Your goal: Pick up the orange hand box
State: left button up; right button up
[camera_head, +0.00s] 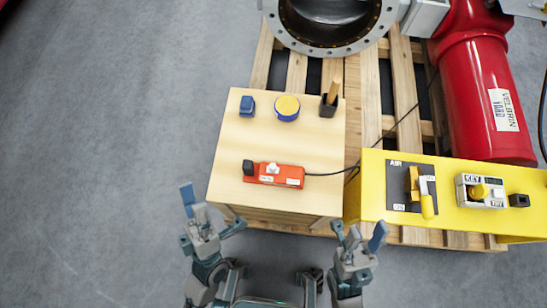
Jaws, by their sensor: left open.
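The orange hand box (280,176) lies flat near the front edge of the light wooden box top (240,140). It has a white knob on top, a black end at its left and a black cable leaving its right end. My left gripper (213,208) is open and empty, in front of the wooden box's front left corner, apart from the hand box. My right gripper (360,238) is in front of the wooden box's right side, also apart from the hand box. Its fingers look spread, with nothing between them.
On the wooden top stand a blue block (247,106), a round yellow-and-blue item (287,107) and a black holder (328,106) with a wooden handle. A yellow panel (450,215) with a lever and key box stands at right. A red cylinder (480,100) and pallet (400,90) lie behind.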

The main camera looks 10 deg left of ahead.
pick_arm(q)
notch_tip(320, 180, down, 6)
jog(key=w+n+g+y, duration=0.2)
jog(key=w+n+g, duration=0.15)
jog(key=n, duration=0.55)
jog(key=n+g+h, duration=0.6)
jog(key=n+g, duration=0.1)
jog(key=n, duration=0.7)
send_near(248, 173)
jog(key=shift+n, duration=0.3)
jog(key=w, duration=0.3)
jog(key=w+r, duration=0.1)
jog(key=w, duration=0.1)
jog(key=shift+w+a+r, duration=0.1)
jog(key=shift+w+a, duration=0.1)
jog(key=shift+a, duration=0.1)
jog(key=shift+w+d+f, duration=0.1)
jog(key=shift+w+f, duration=0.1)
jog(key=shift+w, duration=0.85)
jog(key=shift+w+d+f, duration=0.1)
jog(key=shift+w+f, duration=0.05)
jog(key=shift+w, duration=0.85)
jog(key=shift+w+d+f, duration=0.1)
jog(key=shift+w+f, duration=0.1)
jog(key=shift+w, duration=0.85)
grip_shut()
